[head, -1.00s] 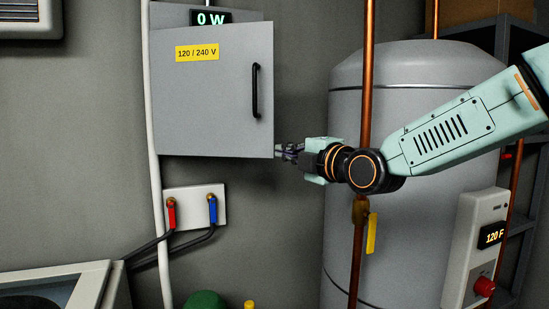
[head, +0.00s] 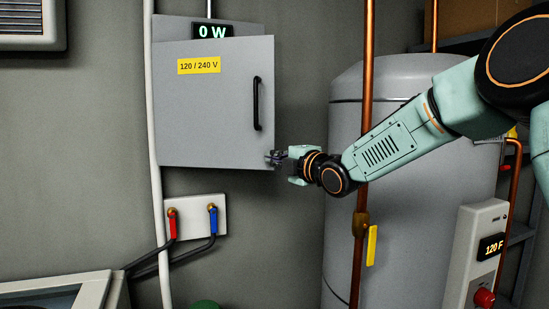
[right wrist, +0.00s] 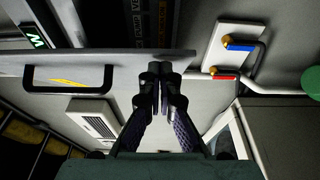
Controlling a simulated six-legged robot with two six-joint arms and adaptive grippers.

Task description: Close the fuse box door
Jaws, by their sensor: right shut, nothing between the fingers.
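The fuse box door (head: 212,110) is a grey panel with a yellow "120 / 240 V" label and a black handle (head: 257,104). It stands partly open, off the fuse box (head: 172,26) behind it. In the right wrist view the door (right wrist: 120,62) shows nearly edge-on, with dark labelled parts of the box interior (right wrist: 140,20) beyond it. My right gripper (head: 272,157) is shut and empty at the door's lower right edge, below the handle. Its fingertips (right wrist: 160,72) overlap the door edge in the wrist view; I cannot tell whether they touch. My left gripper is not in view.
A copper pipe (head: 364,120) with a yellow-handled valve (head: 371,245) stands before a grey tank (head: 345,110), right of the door. A plate with red and blue valves (head: 192,216) is below the door. A white pipe (head: 152,120) runs along its left side.

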